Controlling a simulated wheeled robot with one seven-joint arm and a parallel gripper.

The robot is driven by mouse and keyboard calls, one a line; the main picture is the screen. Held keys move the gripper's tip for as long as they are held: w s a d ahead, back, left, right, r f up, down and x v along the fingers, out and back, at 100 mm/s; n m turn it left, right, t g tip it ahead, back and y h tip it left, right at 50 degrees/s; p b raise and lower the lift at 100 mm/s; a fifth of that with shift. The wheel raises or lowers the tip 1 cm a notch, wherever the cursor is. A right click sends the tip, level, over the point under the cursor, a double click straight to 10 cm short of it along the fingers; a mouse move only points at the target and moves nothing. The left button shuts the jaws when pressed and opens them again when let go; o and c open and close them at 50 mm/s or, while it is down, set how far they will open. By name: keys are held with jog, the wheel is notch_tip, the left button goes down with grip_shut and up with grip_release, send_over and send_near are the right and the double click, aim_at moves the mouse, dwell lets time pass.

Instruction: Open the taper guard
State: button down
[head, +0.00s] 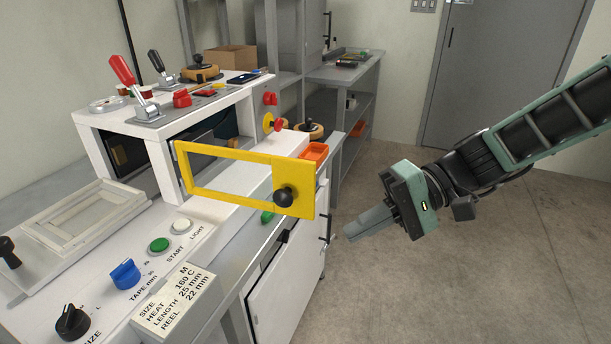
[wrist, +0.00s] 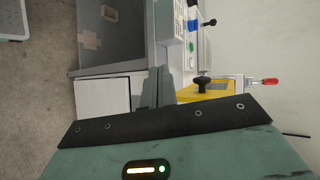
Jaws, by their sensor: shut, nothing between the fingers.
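The taper guard is a yellow frame (head: 225,150) with a clear window and a solid plate at its right end. A black round knob (head: 284,197) stands out from that plate. The guard stands upright across the front of the white machine. In the wrist view, part of the yellow guard (wrist: 226,96) shows right of the fingers, with its black knob (wrist: 202,82). My gripper (head: 349,236) is shut and empty. It is apart from the guard, to the right of and a little below the knob in the head view. Its fingers (wrist: 157,75) also show in the wrist view.
A white panel (head: 174,250) with knobs and buttons lies in front of the guard. Red and black lever clamps (head: 124,75) stand on the white upper shelf. An orange tray (head: 315,152) sits behind the guard. The floor (head: 440,270) on the right is clear.

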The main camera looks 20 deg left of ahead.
jog(key=w+a+r+m+t+y, duration=0.1)
jog(key=w+m+t+y, duration=0.1)
jog(key=w+y, duration=0.8)
jog(key=s+a+h+p, duration=0.1)
jog(key=a, duration=0.2)
jog(key=a+h, duration=0.1)
jog(key=a, duration=0.2)
jog(key=s+a+h+p, duration=0.1)
jog(key=a, duration=0.3)
jog(key=shift+s+r+p, duration=0.15)
jog(key=shift+s+p, duration=0.15)
jog(key=shift+p, duration=0.05)
jog(key=shift+s, duration=0.4)
